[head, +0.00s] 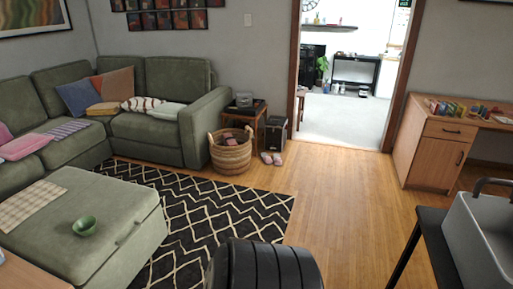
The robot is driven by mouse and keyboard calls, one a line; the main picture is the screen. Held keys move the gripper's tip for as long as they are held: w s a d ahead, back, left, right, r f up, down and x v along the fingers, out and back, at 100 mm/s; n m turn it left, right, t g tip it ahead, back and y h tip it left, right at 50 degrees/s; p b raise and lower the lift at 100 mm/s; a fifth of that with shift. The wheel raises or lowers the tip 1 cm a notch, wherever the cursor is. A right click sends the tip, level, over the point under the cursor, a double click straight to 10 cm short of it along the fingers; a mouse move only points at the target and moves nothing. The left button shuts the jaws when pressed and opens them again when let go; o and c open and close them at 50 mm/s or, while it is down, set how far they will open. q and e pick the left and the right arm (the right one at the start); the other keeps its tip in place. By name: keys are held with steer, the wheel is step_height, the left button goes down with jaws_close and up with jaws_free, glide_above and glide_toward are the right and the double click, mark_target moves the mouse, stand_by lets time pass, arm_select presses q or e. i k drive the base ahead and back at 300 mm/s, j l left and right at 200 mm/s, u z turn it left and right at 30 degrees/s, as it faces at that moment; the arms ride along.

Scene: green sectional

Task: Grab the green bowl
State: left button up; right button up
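The green bowl (85,226) sits upright on the green ottoman (118,218) at the lower left of the head view, near a checked cloth. It looks empty. Neither of my grippers shows in the head view. A dark ridged rounded shape at the bottom middle hides part of the rug and floor; I cannot tell what it is.
A green sectional (158,128) with cushions stands behind the ottoman. A black zigzag rug (262,204) lies beside it. A wicker basket (231,157) and slippers stand by the sofa's end. Wooden floor (340,190) is clear toward the doorway. A desk (432,150) and sink (480,235) are right.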

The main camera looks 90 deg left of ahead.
mark_target(86, 226)
steer(key=u, duration=2.7)
